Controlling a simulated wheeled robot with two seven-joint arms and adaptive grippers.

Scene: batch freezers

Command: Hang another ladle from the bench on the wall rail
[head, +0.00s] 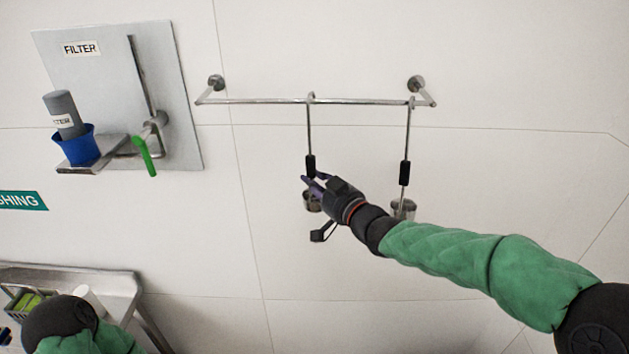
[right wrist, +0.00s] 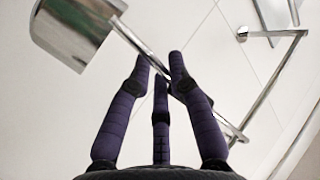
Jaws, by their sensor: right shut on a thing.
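A wall rail (head: 260,101) runs across the white wall on two round mounts, and its bar shows in the right wrist view (right wrist: 270,90). One ladle (head: 309,135) hangs down upright with its hook at the rail's middle. My right gripper (head: 310,184) is shut on this ladle just below its black grip; its cup is partly behind my fingers. In the right wrist view the cup (right wrist: 75,28) is at top left and the rod passes between my fingertips (right wrist: 160,75). A second ladle (head: 406,150) hangs near the rail's right end.
A steel bench (head: 115,285) stands at lower left, holding a basket with green items and a white cylinder, partly behind my left arm. A filter panel (head: 110,85) with a shelf, blue cup (head: 78,148) and green handle (head: 145,156) is left of the rail.

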